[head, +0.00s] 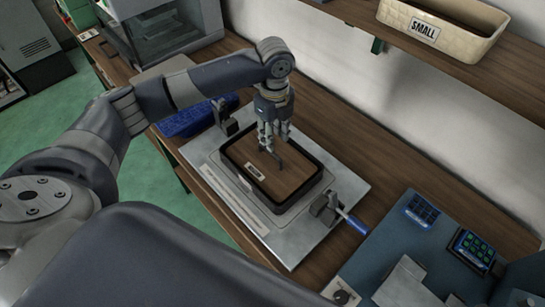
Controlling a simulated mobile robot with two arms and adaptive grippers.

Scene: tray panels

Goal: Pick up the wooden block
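A brown wood-grained slab (292,180), probably the wooden block, lies in a dark-rimmed tray (275,206). The slab has a small pale label at its left side. The tray sits on a grey metal fixture plate (342,203) on the bench. My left gripper (273,148) points down over the upper middle of the slab, fingers close above or at its surface. A small dark shape shows by the fingertips; I cannot tell if it is a fingertip, a handle or a shadow. Whether the fingers touch or hold anything is unclear. My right gripper is not in view.
A clamp with a blue handle (356,224) stands at the plate's right corner, and another dark clamp (225,118) at the far left. A blue item (190,121) lies behind. A bin labelled SMALL (446,27) stands on the shelf above. Bare wooden bench (395,173) lies right of the plate.

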